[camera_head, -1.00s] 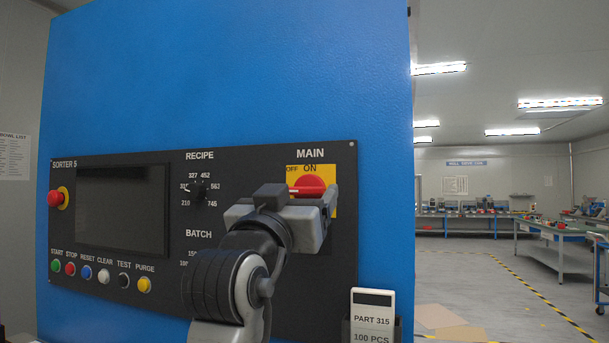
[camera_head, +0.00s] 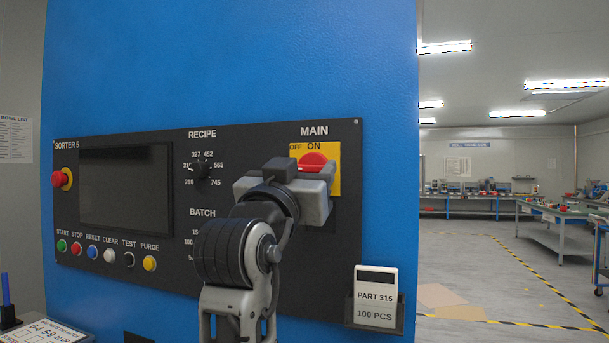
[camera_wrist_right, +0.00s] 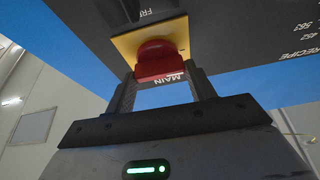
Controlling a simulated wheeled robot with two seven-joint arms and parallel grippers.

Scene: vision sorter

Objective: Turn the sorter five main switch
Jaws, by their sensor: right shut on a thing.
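The red main switch (camera_head: 313,161) sits on a yellow plate (camera_head: 334,182) under the MAIN label, on the black panel marked SORTER 5 (camera_head: 125,195). OFF and ON are printed above the knob. My right gripper (camera_head: 317,178) is at the knob and hides its lower part. In the right wrist view my gripper's two fingers (camera_wrist_right: 163,88) stand on either side of the red knob (camera_wrist_right: 156,60), shut on it. The knob's exact turn angle is hard to tell. My left gripper is not in view.
A red stop button (camera_head: 60,180), a dark screen (camera_head: 126,190), a recipe dial (camera_head: 203,169) and a row of coloured buttons share the panel. A PART 315 card (camera_head: 376,296) sits in a holder at lower right. Open floor lies right of the blue cabinet (camera_head: 230,65).

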